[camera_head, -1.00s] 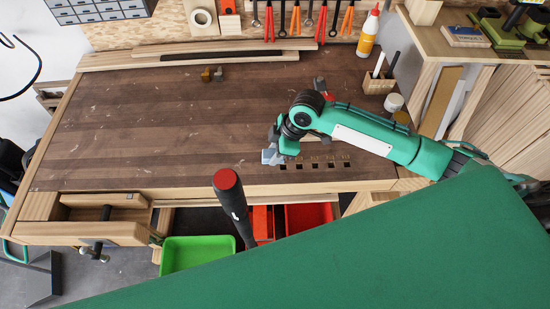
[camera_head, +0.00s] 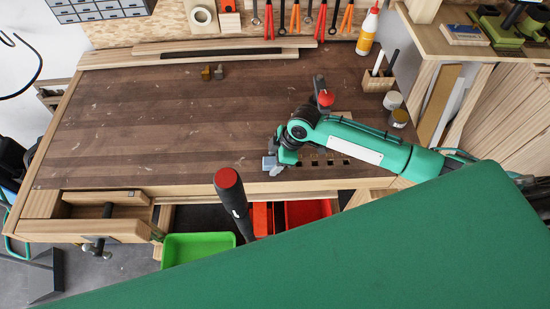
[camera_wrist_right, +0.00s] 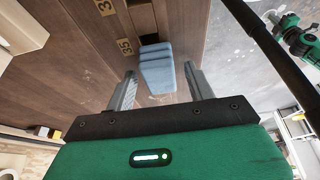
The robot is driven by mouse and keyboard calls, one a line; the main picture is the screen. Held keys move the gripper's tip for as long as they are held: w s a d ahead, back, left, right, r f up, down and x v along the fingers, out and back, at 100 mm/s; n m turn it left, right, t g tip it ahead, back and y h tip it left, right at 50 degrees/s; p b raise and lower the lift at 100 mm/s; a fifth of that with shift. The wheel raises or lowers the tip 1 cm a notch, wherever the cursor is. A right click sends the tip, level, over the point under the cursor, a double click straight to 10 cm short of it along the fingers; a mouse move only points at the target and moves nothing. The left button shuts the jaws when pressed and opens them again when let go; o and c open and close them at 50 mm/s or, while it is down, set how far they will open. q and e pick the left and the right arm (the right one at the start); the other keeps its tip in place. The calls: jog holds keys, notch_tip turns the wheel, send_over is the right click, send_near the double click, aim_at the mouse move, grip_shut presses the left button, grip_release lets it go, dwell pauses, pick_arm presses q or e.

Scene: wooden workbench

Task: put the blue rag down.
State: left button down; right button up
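The blue rag (camera_wrist_right: 157,68) is a folded light blue-grey bundle. In the right wrist view it lies between and just beyond the fingertips of my right gripper (camera_wrist_right: 160,73), against the brown bench top. The fingers stand apart, with a gap showing on each side of the rag. In the head view my right gripper (camera_head: 277,160) is low at the front edge of the workbench (camera_head: 170,130), with the rag (camera_head: 269,164) at its tip. Whether the rag rests fully on the bench is hard to tell. My left gripper is not in view.
A red-topped clamp (camera_head: 325,98) stands behind my right arm. Jars (camera_head: 392,100), a wooden pencil block (camera_head: 378,80) and a glue bottle (camera_head: 367,32) are at the right. Green (camera_head: 197,249) and red bins (camera_head: 306,212) sit below the front edge.

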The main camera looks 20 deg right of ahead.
jog(key=shift+r, duration=0.15)
jog(key=b+v, duration=0.2)
jog(key=v, duration=1)
